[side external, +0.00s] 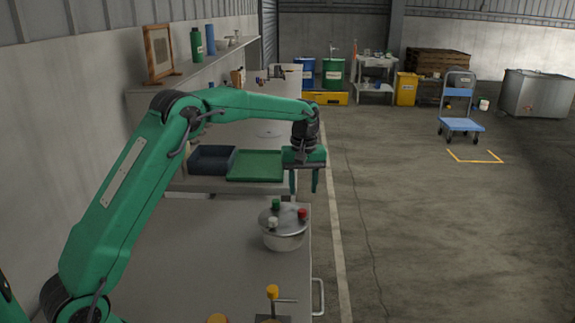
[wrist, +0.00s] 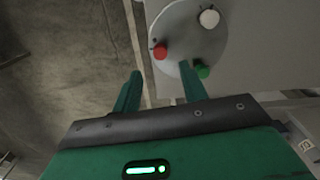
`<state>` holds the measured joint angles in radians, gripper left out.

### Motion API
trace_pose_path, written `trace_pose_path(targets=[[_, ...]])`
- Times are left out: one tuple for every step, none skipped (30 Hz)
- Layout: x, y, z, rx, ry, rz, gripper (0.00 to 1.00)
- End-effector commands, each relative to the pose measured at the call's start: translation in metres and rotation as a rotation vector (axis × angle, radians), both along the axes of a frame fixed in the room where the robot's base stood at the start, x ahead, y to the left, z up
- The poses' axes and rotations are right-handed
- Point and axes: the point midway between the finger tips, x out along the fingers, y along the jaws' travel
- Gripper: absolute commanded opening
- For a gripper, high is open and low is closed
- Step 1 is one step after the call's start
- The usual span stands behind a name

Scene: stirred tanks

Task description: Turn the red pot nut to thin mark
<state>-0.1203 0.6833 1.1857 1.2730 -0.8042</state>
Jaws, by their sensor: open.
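The red nut (side external: 302,213) sits on the right side of the round grey lid of a metal pot (side external: 284,240), with a white nut (side external: 272,222) and a green nut (side external: 276,204) on the same lid. In the wrist view the red nut (wrist: 160,52) is at the lid's left edge, with a small dark mark beside it; whether that is thin cannot be told. My gripper (side external: 303,188) is open and empty, pointing down above the pot. In the wrist view the red nut lies just beyond the gap between my fingertips (wrist: 160,70), apart from both.
The pot stands near the right edge of a grey bench (side external: 215,250). Behind it are a green tray (side external: 256,166) and a dark blue bin (side external: 211,159). An orange-topped fitting with a rod (side external: 272,293) stands at the front. The bench left of the pot is clear.

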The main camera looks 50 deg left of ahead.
Motion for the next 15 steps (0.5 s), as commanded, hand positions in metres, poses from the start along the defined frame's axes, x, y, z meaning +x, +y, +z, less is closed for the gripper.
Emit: trace_pose_path(targets=[[0.0, 0.0, -0.004, 0.0, 0.003, 0.0, 0.43], [0.0, 0.0, -0.006, 0.0, 0.003, 0.0, 0.43], [0.0, 0.0, -0.01, 0.0, 0.001, 0.0, 0.43], [0.0, 0.0, -0.013, 0.0, 0.001, -0.001, 0.43], [0.0, 0.0, -0.016, 0.0, 0.003, -0.001, 0.43], [-0.001, 0.0, -0.021, 0.0, 0.003, -0.001, 0.43], [-0.001, 0.0, -0.024, 0.0, 0.003, -0.001, 0.43], [0.0, 0.0, -0.028, 0.0, 0.003, -0.001, 0.43], [0.0, 0.0, -0.033, 0.0, 0.003, -0.001, 0.43], [0.0, 0.0, -0.037, 0.0, 0.003, -0.001, 0.43], [-0.001, 0.0, -0.041, 0.0, 0.003, -0.001, 0.43], [-0.001, 0.0, -0.046, 0.0, 0.004, -0.001, 0.43], [-0.001, 0.0, -0.049, 0.0, 0.003, -0.001, 0.43], [0.0, 0.0, -0.052, 0.0, 0.001, -0.001, 0.43], [0.0, 0.0, -0.056, 0.0, 0.001, -0.001, 0.43]])
